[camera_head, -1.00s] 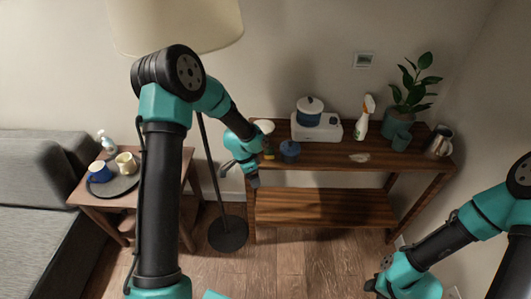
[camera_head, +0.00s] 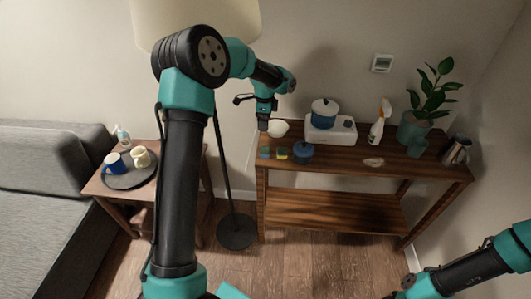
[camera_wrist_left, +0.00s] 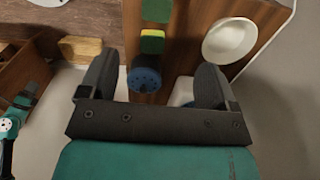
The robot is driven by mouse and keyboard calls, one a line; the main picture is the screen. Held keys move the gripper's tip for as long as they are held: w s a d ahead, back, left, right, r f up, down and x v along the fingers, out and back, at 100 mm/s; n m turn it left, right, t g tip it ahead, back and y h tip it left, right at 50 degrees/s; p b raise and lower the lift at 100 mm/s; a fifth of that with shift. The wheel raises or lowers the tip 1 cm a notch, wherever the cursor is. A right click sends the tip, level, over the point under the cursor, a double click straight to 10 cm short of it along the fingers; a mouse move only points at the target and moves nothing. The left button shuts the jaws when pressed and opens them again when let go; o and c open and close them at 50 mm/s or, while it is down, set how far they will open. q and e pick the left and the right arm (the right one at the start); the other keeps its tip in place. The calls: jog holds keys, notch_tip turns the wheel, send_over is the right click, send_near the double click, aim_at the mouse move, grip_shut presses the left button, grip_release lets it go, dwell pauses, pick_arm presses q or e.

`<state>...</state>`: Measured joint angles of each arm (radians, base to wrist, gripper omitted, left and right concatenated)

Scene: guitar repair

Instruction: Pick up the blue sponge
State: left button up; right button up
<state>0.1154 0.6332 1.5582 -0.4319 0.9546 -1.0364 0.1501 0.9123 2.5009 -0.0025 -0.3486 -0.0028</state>
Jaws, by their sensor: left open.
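A small blue-green block, which looks like the blue sponge (camera_head: 264,153), lies at the left end of the wooden console's top. In the left wrist view a dark green block (camera_wrist_left: 156,10) at the top edge may be the same sponge; its blue part does not show there. My left gripper (camera_head: 263,122) is above this end of the console, open and empty. In the left wrist view its two fingers (camera_wrist_left: 155,82) are spread, with the blue jar showing between them. My right gripper (camera_head: 403,291) is low at the bottom edge, mostly cut off.
Beside the sponge are a yellow and green sponge (camera_head: 282,154), a blue lidded jar (camera_head: 302,153) and a white bowl (camera_head: 278,128). Further right stand a pot (camera_head: 324,112), a spray bottle (camera_head: 378,127) and a plant. A lamp pole (camera_head: 224,160) stands left of the console.

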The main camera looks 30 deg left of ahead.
pick_arm(q)
send_near(265, 149)
notch_tip(265, 149, down, 5)
jog(key=shift+w+a+f, duration=0.1)
dwell(0.4)
jog(key=shift+f, duration=2.6)
jog(key=shift+d, duration=0.2)
jog(key=shift+c, duration=0.3)
jog(key=c, duration=0.9)
jog(key=shift+r, duration=0.1)
jog(key=shift+c, duration=0.3)
